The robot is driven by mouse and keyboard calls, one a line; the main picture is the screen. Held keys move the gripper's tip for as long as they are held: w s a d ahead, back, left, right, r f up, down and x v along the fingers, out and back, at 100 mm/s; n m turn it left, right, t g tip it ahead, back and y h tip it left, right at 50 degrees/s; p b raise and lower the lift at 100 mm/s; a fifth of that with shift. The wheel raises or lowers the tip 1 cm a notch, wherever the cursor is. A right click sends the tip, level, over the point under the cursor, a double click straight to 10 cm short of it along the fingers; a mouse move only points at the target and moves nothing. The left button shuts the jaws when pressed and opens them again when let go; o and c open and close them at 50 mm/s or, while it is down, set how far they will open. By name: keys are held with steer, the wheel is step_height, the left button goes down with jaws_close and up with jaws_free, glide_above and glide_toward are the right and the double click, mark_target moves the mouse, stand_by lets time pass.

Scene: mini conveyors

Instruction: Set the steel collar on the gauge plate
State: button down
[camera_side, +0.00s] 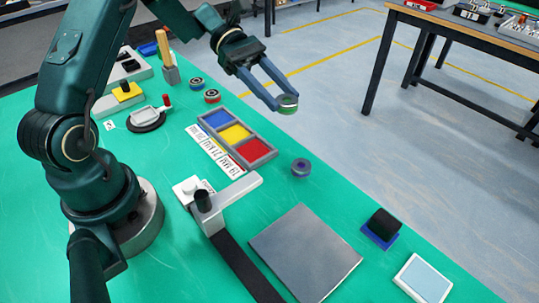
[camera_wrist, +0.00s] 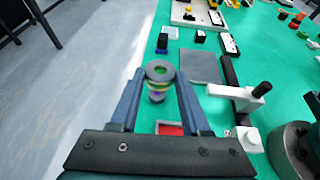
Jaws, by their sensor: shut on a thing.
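My gripper (camera_side: 284,104) is shut on a steel collar (camera_side: 288,101), a short grey ring with a green band, held in the air. In the wrist view the collar (camera_wrist: 160,72) sits between the fingertips, its round hole facing the camera. A flat grey square plate (camera_side: 306,253) lies on the green table beside the black belt; it also shows in the wrist view (camera_wrist: 201,67). No label on it can be read, so I cannot tell for sure that it is the gauge plate. The collar is well apart from it.
A tray (camera_side: 272,152) with blue, yellow and red compartments and size labels lies below the gripper. A white arm gate (camera_side: 236,189) spans the belt (camera_side: 240,265). A black block (camera_side: 384,223) stands right.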

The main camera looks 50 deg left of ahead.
steer(key=s+a+r+n+t+y, duration=0.3)
steer(key=s+a+r+n+t, duration=0.1)
steer(key=r+n+t, duration=0.35)
steer(key=w+d+f+m+g+h, duration=0.1)
steer(key=f+m+g, duration=0.1)
steer(key=f, duration=0.1)
steer(key=w+d+f+m+g+h, duration=0.1)
steer(key=d+f+m+g, duration=0.1)
steer(key=f+m+g, duration=0.1)
steer(key=w+d+f+m+g+h, duration=0.1)
steer(key=d+f+m+g, duration=0.1)
steer(key=f+m+g, duration=0.1)
steer(key=shift+w+d, duration=0.25)
steer(key=shift+w, duration=0.15)
steer(key=shift+d+f, duration=0.1)
steer(key=shift+d, duration=0.05)
glide_above(323, 190)
step_height(323, 190, down, 7)
steer(key=shift+r, duration=0.1)
steer(key=shift+f, duration=1.9)
steer(key=shift+f, duration=0.25)
